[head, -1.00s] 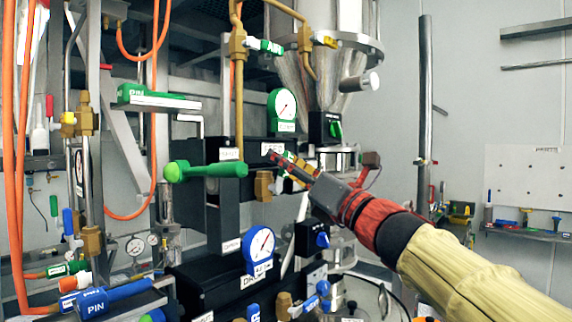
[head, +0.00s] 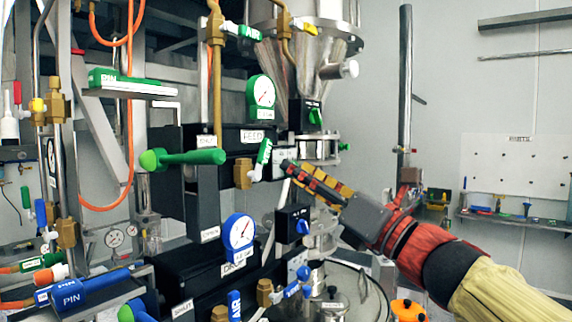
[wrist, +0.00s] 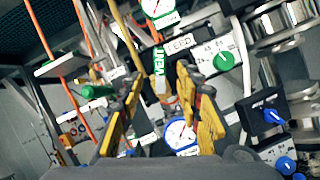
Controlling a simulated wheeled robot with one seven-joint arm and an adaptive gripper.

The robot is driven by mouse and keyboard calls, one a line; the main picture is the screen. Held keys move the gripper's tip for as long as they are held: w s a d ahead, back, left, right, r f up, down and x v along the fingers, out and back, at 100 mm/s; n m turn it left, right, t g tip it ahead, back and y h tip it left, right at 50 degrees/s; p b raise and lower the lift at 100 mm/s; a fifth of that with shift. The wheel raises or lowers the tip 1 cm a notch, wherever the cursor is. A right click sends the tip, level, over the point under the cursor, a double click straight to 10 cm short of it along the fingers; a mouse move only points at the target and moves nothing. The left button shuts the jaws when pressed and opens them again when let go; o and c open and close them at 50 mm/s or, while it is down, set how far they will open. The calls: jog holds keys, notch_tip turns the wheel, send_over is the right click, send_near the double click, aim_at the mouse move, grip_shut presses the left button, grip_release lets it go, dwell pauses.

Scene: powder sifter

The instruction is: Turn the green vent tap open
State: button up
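The green vent tap (head: 264,154) has a green and white handle on a brass valve (head: 243,173), below the green-rimmed gauge. The handle stands tilted slightly from upright in the head view. In the wrist view the tap (wrist: 159,66), marked VENT, shows ahead between the fingertips. My gripper (head: 288,168) is just right of the tap in the head view, with a small gap seen. In the wrist view my gripper (wrist: 160,82) has its yellow fingers spread on both sides of the tap, and nothing is held. I cannot tell whether the fingertips overlap the handle in depth.
A green-rimmed gauge (head: 261,95) is above the tap and a blue-rimmed gauge (head: 238,235) below. A green-knobbed lever (head: 185,159) sticks out at left. A black box with a blue knob (head: 293,226) sits below my gripper. The steel hopper is behind.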

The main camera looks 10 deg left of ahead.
jog(key=shift+s+d+f, duration=0.2)
jog(key=shift+s+d, duration=0.05)
jog(key=shift+d, duration=0.2)
